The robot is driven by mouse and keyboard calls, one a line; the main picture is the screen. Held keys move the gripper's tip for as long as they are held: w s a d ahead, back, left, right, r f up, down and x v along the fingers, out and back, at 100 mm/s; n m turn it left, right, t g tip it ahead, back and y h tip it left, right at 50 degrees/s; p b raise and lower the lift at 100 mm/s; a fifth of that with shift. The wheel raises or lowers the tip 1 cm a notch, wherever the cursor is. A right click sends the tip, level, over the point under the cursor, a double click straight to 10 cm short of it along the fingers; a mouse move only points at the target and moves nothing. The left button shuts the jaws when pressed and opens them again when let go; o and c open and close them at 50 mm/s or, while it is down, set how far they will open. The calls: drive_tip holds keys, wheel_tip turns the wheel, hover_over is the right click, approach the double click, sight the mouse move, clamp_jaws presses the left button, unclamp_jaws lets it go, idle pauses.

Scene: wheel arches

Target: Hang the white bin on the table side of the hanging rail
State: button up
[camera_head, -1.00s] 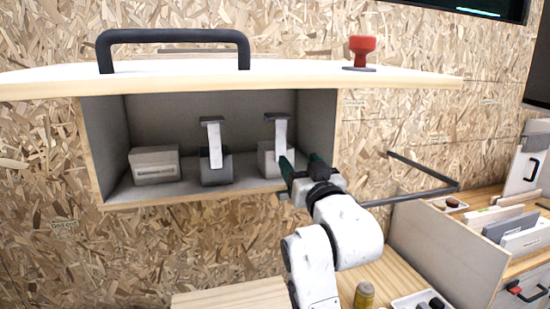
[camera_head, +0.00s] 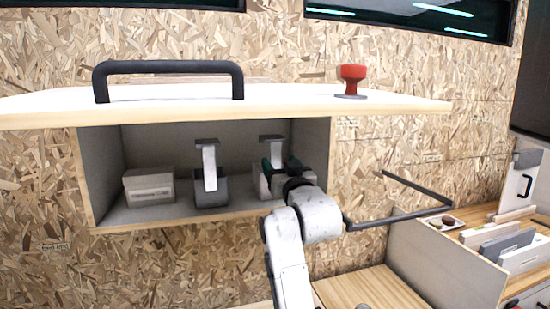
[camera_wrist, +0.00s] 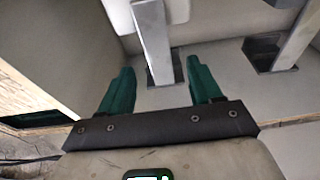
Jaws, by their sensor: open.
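The white bin (camera_head: 262,186) stands on the shelf floor at the right of the open cabinet, its light upright strap (camera_head: 276,153) topped by a dark plate. My gripper (camera_head: 280,164) is inside the cabinet front, at this strap, and covers part of the bin. In the wrist view my two green fingers (camera_wrist: 158,88) are spread, and a pale upright strap (camera_wrist: 152,38) shows between and beyond them; I cannot tell whether they reach around it. The hanging rail (camera_head: 415,214) is a dark bent bar on the wall, right of the cabinet.
A dark grey bin (camera_head: 211,192) with a similar strap and a pale labelled box (camera_head: 149,188) stand left in the cabinet (camera_head: 88,168). The cabinet's top board overhangs my gripper. A wooden table (camera_head: 370,290) and a grey panel (camera_head: 445,262) lie below the rail.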

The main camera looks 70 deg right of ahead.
sight(276, 148)
drive_tip(key=shift+x, duration=2.55)
drive_tip(key=shift+f, duration=0.1)
drive_tip(key=c, duration=1.1)
drive_tip(key=shift+p, duration=0.3)
drive_tip(key=shift+r+p, duration=1)
drive_tip(key=shift+r, duration=0.3)
drive_tip(key=shift+a, duration=0.1)
